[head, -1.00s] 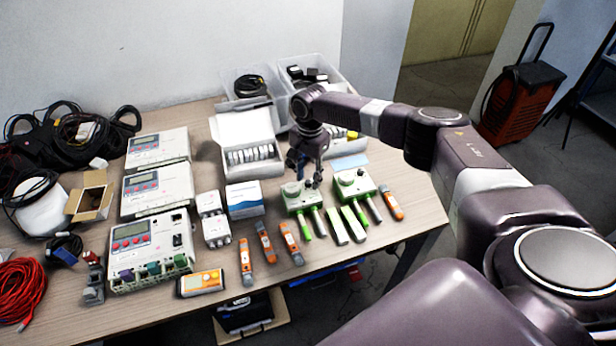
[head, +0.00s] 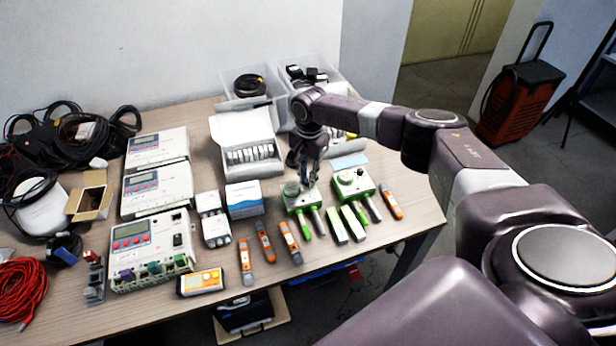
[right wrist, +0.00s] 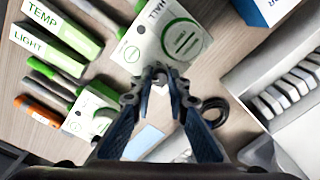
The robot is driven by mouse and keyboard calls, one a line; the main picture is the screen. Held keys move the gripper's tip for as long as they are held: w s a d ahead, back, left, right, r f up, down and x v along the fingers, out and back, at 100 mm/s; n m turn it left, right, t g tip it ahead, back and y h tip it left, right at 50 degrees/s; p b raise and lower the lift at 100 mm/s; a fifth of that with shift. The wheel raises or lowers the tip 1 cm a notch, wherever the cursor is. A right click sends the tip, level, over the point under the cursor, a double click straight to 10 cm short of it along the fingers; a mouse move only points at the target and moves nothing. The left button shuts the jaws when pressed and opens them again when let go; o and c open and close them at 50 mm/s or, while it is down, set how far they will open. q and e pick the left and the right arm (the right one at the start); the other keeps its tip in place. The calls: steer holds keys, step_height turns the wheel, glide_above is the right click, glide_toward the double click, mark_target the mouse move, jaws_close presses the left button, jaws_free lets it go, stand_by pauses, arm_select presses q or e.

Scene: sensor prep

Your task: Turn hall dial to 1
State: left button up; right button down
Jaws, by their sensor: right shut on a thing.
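The white and green box marked HALL (right wrist: 147,40) fills the top middle of the right wrist view, with a large round green-ringed disc (right wrist: 182,38) on its face. In the head view this box (head: 297,207) stands near the front of the table. My right gripper (right wrist: 160,74) has its fingertips together on a small grey dial knob at the edge of the HALL box. The fingers hide most of the knob, so its setting cannot be read. In the head view my right gripper (head: 307,184) reaches down onto the box from above. My left gripper is not in view.
A similar green and white box (head: 354,184) stands just to the right. Sticks marked TEMP (right wrist: 62,28) and LIGHT (right wrist: 45,47) lie beside the boxes, with orange sensors (head: 290,243) nearby. An open white carton (head: 271,169) and clear bins stand behind.

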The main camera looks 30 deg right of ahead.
steer(key=shift+a+r+n+p, duration=0.1)
steer(key=shift+r+n+p, duration=0.05)
steer(key=shift+n+p, duration=1.65)
steer(key=shift+p, duration=0.15)
steer(key=shift+n, duration=0.8)
steer(key=n, duration=0.4)
steer(key=shift+f+n, duration=0.2)
steer(key=shift+n, duration=0.1)
steer(key=n+b, duration=0.1)
steer(key=n, duration=0.9)
steer(key=shift+w+n+b, duration=0.1)
steer(key=shift+n+b, duration=0.2)
steer(key=shift+n, duration=0.1)
steer(key=n, duration=0.5)
steer(key=shift+r, duration=0.1)
